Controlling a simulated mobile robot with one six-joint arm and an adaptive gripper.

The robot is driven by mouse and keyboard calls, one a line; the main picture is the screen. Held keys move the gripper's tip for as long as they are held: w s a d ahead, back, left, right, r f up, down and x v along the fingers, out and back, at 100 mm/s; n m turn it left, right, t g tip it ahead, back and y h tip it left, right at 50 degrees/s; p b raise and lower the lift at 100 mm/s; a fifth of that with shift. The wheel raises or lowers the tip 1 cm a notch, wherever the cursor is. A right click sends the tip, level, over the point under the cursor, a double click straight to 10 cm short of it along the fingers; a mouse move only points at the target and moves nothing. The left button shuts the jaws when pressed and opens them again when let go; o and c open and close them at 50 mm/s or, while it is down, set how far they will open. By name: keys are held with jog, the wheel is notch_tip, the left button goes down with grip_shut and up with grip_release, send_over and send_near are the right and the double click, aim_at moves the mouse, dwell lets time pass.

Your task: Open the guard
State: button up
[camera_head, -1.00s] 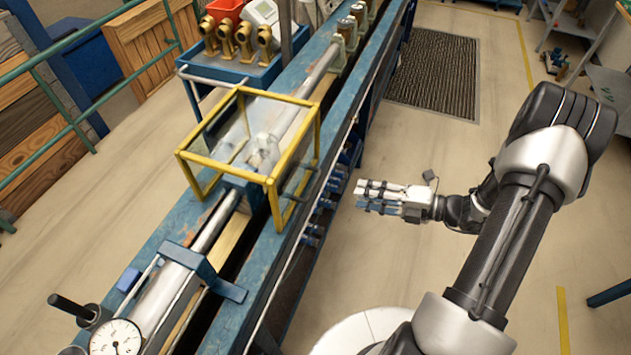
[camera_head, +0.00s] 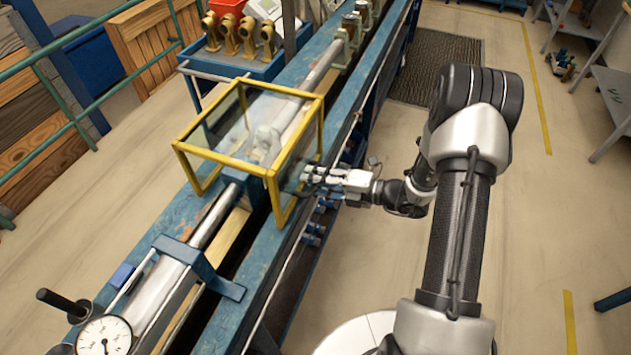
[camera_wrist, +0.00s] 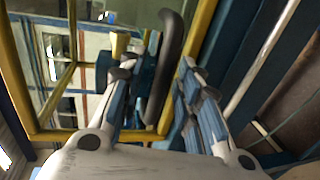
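The guard (camera_head: 222,160) is a yellow-framed box with clear panels, sitting closed over the bench's pipe line. It also shows in the wrist view (camera_wrist: 14,80). A dark curved handle (camera_wrist: 169,62) is on the guard's side; the head view does not show it clearly. My gripper (camera_head: 306,178) is at the right side of the guard. In the wrist view my gripper (camera_wrist: 168,58) has its fingers apart, with the handle lying between them in the picture. I cannot tell whether either finger touches the handle.
The blue testbench (camera_head: 240,292) runs diagonally beneath the guard. A pressure gauge (camera_head: 104,337) is at the near end. A blue cart (camera_head: 234,69) with brass meters stands behind. The floor to the right of the bench is largely clear.

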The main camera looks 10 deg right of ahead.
grip_shut()
dwell(0.3)
dwell(0.5)
